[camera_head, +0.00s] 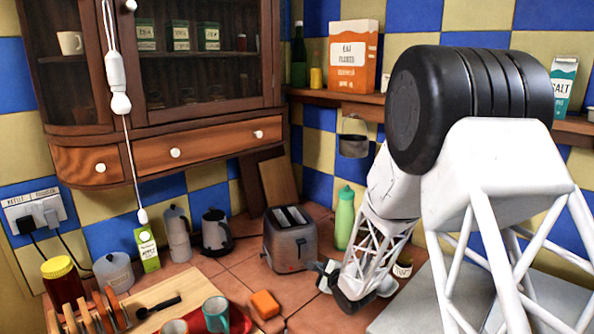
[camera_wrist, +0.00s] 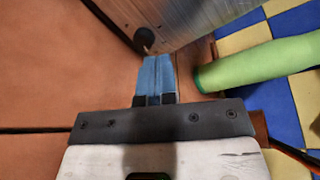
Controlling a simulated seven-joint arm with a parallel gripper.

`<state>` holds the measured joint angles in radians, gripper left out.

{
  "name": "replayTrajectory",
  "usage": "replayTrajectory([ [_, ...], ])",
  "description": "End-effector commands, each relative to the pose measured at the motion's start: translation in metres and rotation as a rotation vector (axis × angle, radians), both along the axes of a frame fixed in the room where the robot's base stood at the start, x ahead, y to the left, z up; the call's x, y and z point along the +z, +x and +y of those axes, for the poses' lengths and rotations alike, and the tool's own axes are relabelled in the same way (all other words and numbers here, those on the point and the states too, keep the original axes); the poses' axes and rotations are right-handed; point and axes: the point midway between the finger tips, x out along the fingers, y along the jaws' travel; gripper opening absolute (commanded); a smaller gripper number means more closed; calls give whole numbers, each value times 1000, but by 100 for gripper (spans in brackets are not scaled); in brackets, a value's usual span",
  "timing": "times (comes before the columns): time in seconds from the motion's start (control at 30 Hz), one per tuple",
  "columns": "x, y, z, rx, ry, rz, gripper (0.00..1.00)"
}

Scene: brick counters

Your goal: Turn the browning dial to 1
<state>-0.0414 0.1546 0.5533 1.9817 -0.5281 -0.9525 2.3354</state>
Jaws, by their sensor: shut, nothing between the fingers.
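The silver toaster (camera_head: 291,244) stands on the tiled counter with two dark slots on top. In the wrist view its brushed metal body (camera_wrist: 200,22) fills the top, with a dark round knob (camera_wrist: 144,37) low on it, likely the browning dial. My gripper (camera_head: 324,268) is at the toaster's right in the head view. In the wrist view the blue fingers of my gripper (camera_wrist: 157,62) are together and empty, their tips just below the knob. I cannot tell whether they touch it. No dial numbers are readable.
A green bottle (camera_head: 344,217) stands close to the toaster and my gripper; it also shows in the wrist view (camera_wrist: 258,66). An orange block (camera_head: 265,304) lies in front. A dark kettle (camera_head: 216,231) stands left of the toaster. Counter in front of the toaster is mostly clear.

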Motion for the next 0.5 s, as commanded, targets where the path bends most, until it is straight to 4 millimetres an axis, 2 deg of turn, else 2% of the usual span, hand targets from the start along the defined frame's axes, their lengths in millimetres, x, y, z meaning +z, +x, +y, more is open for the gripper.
replayTrajectory([
  [0.2, 0, 18, 6, 0, 0, 0, 0],
  [0.5, 0, 28, 10, -1, 0, 0, 0],
])
